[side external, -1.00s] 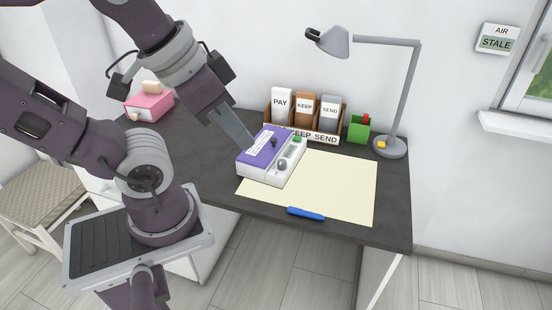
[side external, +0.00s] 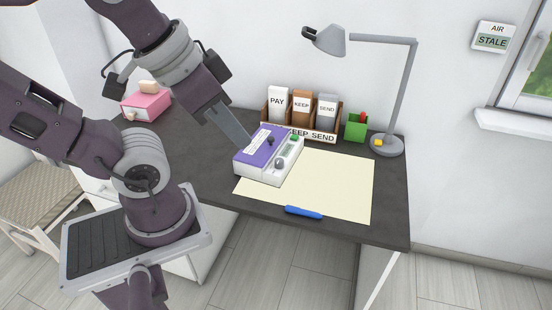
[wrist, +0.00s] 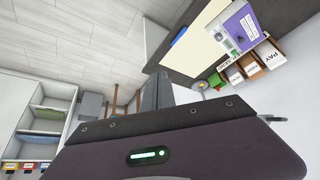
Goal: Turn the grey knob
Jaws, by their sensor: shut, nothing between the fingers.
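A white box with a purple top (side external: 259,145) stands on the desk, partly over a cream sheet. A round grey knob (side external: 280,163) sits on its white right-hand strip, below a small display and a green button (side external: 294,138). A small dark knob (side external: 270,141) stands near the purple part. My gripper (side external: 249,145) is shut and empty, its tip by the box's far left edge, apart from the grey knob; I cannot tell if it touches the box.
A letter rack (side external: 312,134) with labelled slots stands behind the box. A blue pen (side external: 303,212) lies at the sheet's front edge. The sheet's right part is clear.

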